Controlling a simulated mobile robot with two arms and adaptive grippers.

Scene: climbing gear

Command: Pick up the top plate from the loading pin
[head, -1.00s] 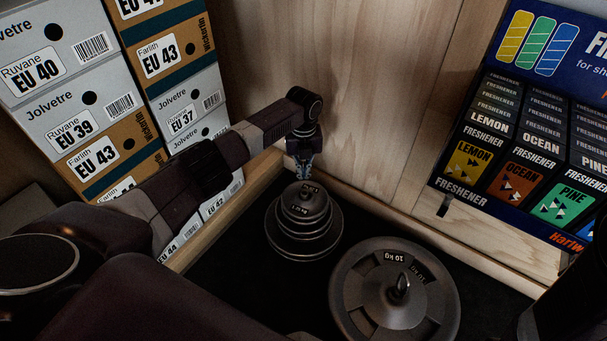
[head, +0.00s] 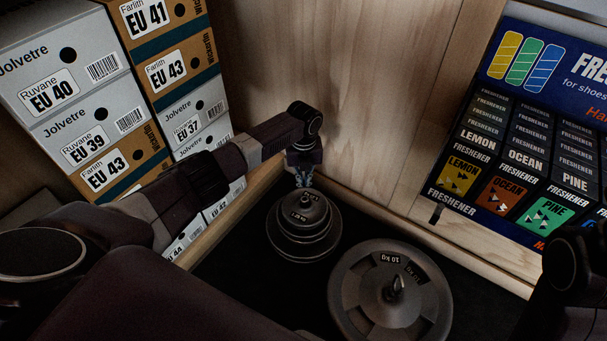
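A stack of dark round plates (head: 286,243), smaller toward the top, lies in the far corner of a black-floored tray. Its small top plate (head: 305,213) carries a pale label. Another stack's large plate (head: 350,304), labelled 10 kg, lies nearer, with a loading pin (head: 398,285) rising from its middle. My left gripper (head: 304,184) points down just above the middle of the small stack; its fingers are small and dark, so I cannot tell their opening or whether they touch anything.
Shoe boxes (head: 85,100) are stacked at the left. A freshener display (head: 525,150) stands at the right. A wooden rim (head: 430,240) and wooden wall (head: 330,80) bound the tray behind the stacks. Bare black floor shows left of the large plate.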

